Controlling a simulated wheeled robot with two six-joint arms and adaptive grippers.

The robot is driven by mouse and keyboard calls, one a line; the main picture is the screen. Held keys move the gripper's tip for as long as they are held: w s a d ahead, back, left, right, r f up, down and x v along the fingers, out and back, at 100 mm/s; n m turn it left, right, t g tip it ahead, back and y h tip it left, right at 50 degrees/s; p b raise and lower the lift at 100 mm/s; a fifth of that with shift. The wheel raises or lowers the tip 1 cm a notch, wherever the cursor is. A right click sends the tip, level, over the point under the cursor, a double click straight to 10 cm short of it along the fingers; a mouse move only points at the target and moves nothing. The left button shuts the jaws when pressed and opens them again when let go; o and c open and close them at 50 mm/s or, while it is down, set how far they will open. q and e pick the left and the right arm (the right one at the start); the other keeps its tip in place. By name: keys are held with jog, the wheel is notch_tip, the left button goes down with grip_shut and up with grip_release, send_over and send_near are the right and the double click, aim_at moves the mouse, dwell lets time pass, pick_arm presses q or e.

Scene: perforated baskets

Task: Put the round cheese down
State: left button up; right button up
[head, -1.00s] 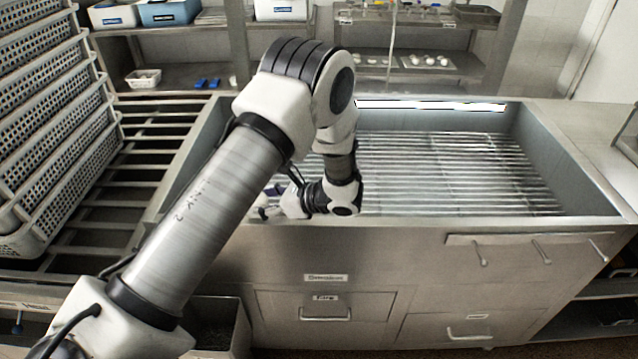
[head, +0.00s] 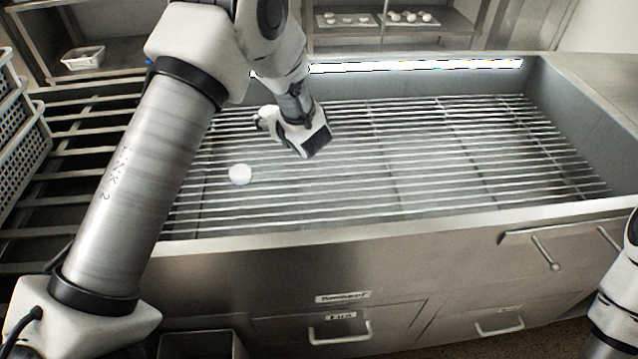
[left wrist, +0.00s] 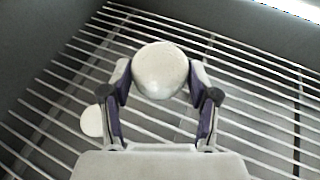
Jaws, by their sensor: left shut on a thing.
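My left gripper (left wrist: 160,78) is shut on a round white cheese (left wrist: 160,66), which sits between its two purple-padded fingers in the left wrist view. The cheese is above the bars of the wire rack (left wrist: 262,100); I cannot tell whether it touches them. In the head view my left wrist is over the left part of the rack (head: 430,165), and the arm largely hides the fingers. A second round white cheese (head: 240,174) lies on the rack, nearer the front. It also shows left of the gripper in the left wrist view (left wrist: 92,121). My right gripper is out of view.
The rack lies inside a metal basin with raised walls (head: 575,115); its middle and right are clear. Perforated baskets (head: 22,135) stand at the left on a slatted surface. Shelves behind hold a small white bin (head: 83,58) and trays of white pieces (head: 410,17).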

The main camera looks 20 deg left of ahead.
aim_at(278, 163)
pick_arm(q)
jog(key=shift+s+d+f+b, duration=0.1)
jog(key=shift+d+f+b, duration=0.15)
jog(key=shift+f+b, duration=0.4)
jog(key=shift+f, duration=0.45)
notch_tip(278, 163, down, 10)
jog(key=shift+a, duration=0.15)
jog(key=shift+f, duration=0.15)
jog(key=o, duration=1.2)
